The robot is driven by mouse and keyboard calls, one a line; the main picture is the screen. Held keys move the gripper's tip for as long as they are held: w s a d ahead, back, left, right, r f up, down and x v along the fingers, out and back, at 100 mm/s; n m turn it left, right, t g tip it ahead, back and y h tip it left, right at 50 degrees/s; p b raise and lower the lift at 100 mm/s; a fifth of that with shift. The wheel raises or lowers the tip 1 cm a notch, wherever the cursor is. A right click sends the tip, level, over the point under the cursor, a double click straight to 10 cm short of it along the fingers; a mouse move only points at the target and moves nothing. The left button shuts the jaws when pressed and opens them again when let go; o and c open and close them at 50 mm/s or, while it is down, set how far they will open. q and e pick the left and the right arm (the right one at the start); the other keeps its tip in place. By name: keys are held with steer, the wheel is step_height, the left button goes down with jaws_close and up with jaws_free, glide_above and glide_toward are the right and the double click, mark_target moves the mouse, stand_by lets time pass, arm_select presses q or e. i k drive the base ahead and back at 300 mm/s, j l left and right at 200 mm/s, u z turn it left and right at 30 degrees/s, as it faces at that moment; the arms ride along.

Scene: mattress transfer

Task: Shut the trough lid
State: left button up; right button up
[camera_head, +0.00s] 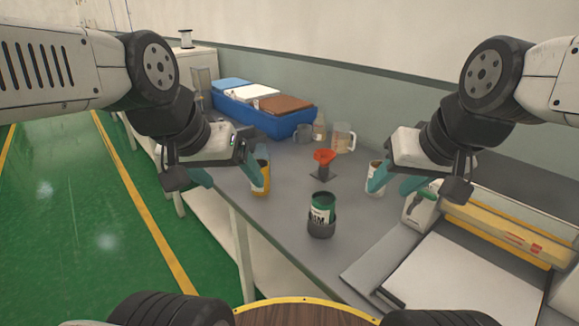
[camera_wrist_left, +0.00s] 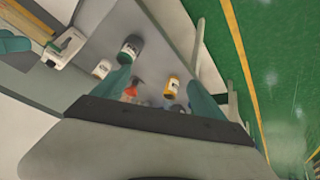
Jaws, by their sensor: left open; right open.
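I cannot pick out a trough lid for certain in either view. The one trough-like container is a long blue bin (camera_head: 262,121) at the back of the bench, with blue, white and brown contents or covers on top; no raised lid shows on it. My left gripper (camera_head: 228,168) is open above the bench's left edge, beside a yellow can (camera_head: 261,178). In the left wrist view its fingers (camera_wrist_left: 158,88) are apart, with the yellow can (camera_wrist_left: 171,88) visible beyond. My right gripper (camera_head: 396,183) is open near a white can (camera_head: 377,170), partly hiding it; contact is unclear.
A flat machine with a yellow-edged bar (camera_head: 500,235) and white sheet (camera_head: 455,280) fills the right.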

mark_target(556, 194)
steer(key=z, duration=1.55)
steer(key=j+u, duration=0.25)
steer(key=i+j+u, duration=0.15)
steer(key=j+u, duration=0.15)
steer(key=j, duration=0.1)
